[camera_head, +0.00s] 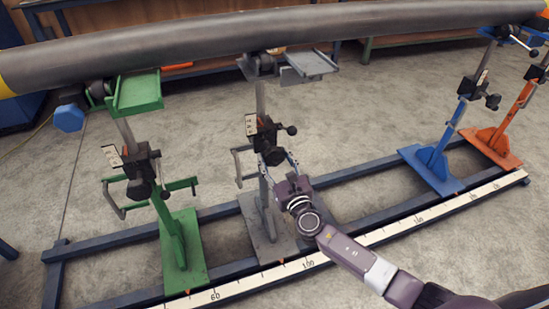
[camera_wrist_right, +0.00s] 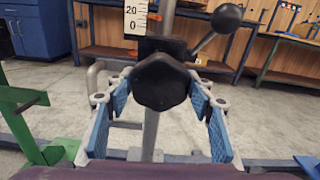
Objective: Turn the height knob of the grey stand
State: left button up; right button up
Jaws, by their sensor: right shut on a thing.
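The grey stand (camera_head: 261,215) stands upright on the rail frame, under the long dark pipe (camera_head: 230,38). Its black lobed height knob (camera_wrist_right: 160,82) faces the right wrist camera, below a small scale plate. In the head view the knob (camera_head: 273,157) sits on the stand's column. My right gripper (camera_head: 278,164) reaches it from the front right. Its blue-padded fingers are on both sides of the knob and shut on it. The finger contacts are partly hidden behind the knob. My left gripper is not in view.
A black ball-ended lever (camera_wrist_right: 227,18) sticks out up and right of the knob. A green stand (camera_head: 180,240) is to the left; blue (camera_head: 433,158) and orange (camera_head: 500,135) stands are to the right. A ruler strip (camera_head: 400,228) runs along the front rail.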

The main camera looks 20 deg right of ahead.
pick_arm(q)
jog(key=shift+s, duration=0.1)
pick_arm(e)
jog(key=shift+m, duration=0.3)
jog(key=shift+c, duration=0.3)
jog(key=shift+f, duration=0.1)
jog(key=shift+m+b, duration=0.45)
jog(key=shift+m, duration=0.05)
jog(key=shift+m+b, duration=0.35)
jog(key=shift+m, duration=0.35)
jog(key=m+b, duration=0.1)
jog(key=m, duration=0.1)
jog(key=shift+m, duration=0.4)
jog(key=m+b, duration=0.1)
jog(key=m, duration=0.5)
jog(key=shift+b, duration=0.3)
jog(key=m, duration=0.3)
jog(key=shift+m, duration=0.9)
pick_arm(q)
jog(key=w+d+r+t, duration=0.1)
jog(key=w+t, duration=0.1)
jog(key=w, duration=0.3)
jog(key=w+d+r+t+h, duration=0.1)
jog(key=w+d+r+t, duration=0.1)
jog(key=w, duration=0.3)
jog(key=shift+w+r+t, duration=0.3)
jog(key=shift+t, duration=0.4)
pick_arm(e)
jog(key=shift+m, duration=0.6)
